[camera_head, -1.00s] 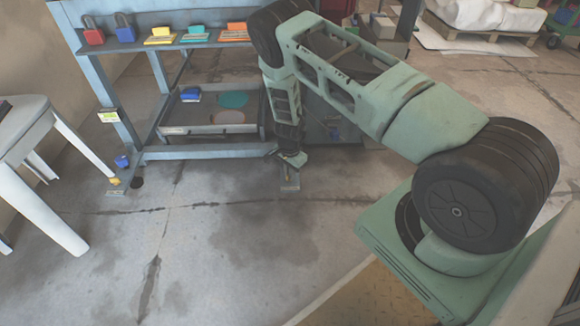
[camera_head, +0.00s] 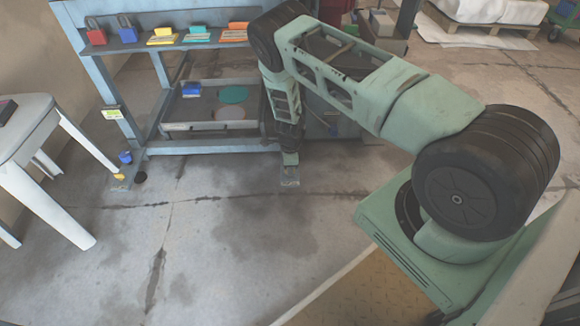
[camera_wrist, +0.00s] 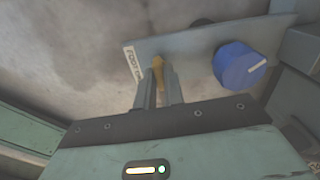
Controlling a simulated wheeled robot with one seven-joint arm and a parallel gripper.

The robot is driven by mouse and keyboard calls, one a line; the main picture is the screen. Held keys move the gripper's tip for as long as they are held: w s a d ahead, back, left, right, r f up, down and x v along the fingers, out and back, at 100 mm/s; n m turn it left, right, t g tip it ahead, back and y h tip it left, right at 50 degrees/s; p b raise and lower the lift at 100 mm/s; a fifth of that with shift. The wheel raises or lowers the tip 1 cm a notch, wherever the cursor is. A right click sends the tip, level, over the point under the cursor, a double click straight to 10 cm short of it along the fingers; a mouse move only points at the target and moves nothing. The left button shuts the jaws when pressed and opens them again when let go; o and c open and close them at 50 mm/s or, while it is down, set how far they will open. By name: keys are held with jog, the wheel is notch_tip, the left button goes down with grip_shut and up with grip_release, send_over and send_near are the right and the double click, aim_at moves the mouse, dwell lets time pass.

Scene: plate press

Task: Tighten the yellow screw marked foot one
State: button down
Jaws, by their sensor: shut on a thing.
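In the wrist view, a yellow screw (camera_wrist: 158,66) stands between the fingertips of my gripper (camera_wrist: 158,80), which is shut on it. The screw is at a grey-blue foot plate (camera_wrist: 190,42) with a white label (camera_wrist: 133,66) whose legible part reads "FOOT O"; my gripper covers the rest. The screw is hidden there behind the gripper.
A blue knob (camera_wrist: 239,65) with a white mark sits close right of the screw. The left foot has another yellow screw (camera_head: 119,176) and blue knob (camera_head: 125,157). A shelf (camera_head: 190,40) holds padlocks and coloured blocks. A white table (camera_head: 45,160) stands left. The front floor is clear.

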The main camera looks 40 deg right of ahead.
jog(key=shift+m, duration=0.3)
jog(key=c, duration=1.5)
grip_release()
notch_tip(320, 180, up, 17)
jog(key=p, duration=0.7)
jog(key=shift+r, duration=0.2)
